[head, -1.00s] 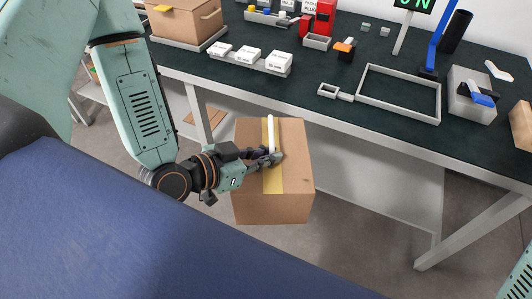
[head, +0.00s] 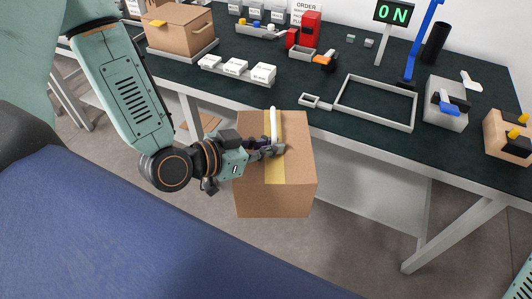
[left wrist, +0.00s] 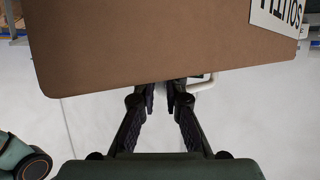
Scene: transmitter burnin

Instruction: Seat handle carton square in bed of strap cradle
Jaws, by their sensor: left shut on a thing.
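The handle carton (head: 298,145), a brown box with a yellow tape band and a white handle (head: 274,125) on top, hangs upright before the bench's front edge. My left gripper (head: 276,150) is shut on the white handle. In the left wrist view, the carton's brown face (left wrist: 150,45) fills the top, and the fingers (left wrist: 160,92) close at the handle (left wrist: 203,83). A low grey rectangular frame (head: 378,123) lies empty on the bench, right of the carton; I cannot tell surely that it is the strap cradle. My right gripper is out of view.
The dark bench (head: 460,150) has a small grey frame (head: 316,102), white boxes (head: 235,67), a red device (head: 311,30), a grey block with a blue lever (head: 445,112) and a tan block (head: 505,140). Another carton (head: 180,28) sits at the back left.

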